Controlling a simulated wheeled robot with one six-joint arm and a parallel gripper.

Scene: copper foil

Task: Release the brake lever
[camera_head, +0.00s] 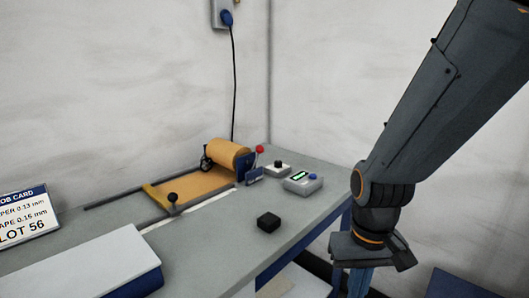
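A lever with a red ball knob (259,149) stands at the right end of a roll of copper foil (229,155) at the back of the bench. A blue bracket (246,164) is beside it. A second, black-knobbed handle (172,197) stands at the front of the foil strip. No label shows which one is the brake lever. My gripper (362,284) is at the lower right, beyond the bench's right edge and well apart from both. It points down and is cut by the frame's bottom, so its fingertips are hidden.
A black block (268,222) lies on the bench (215,245). A job card (24,216) stands at left. A cable (234,85) hangs behind.

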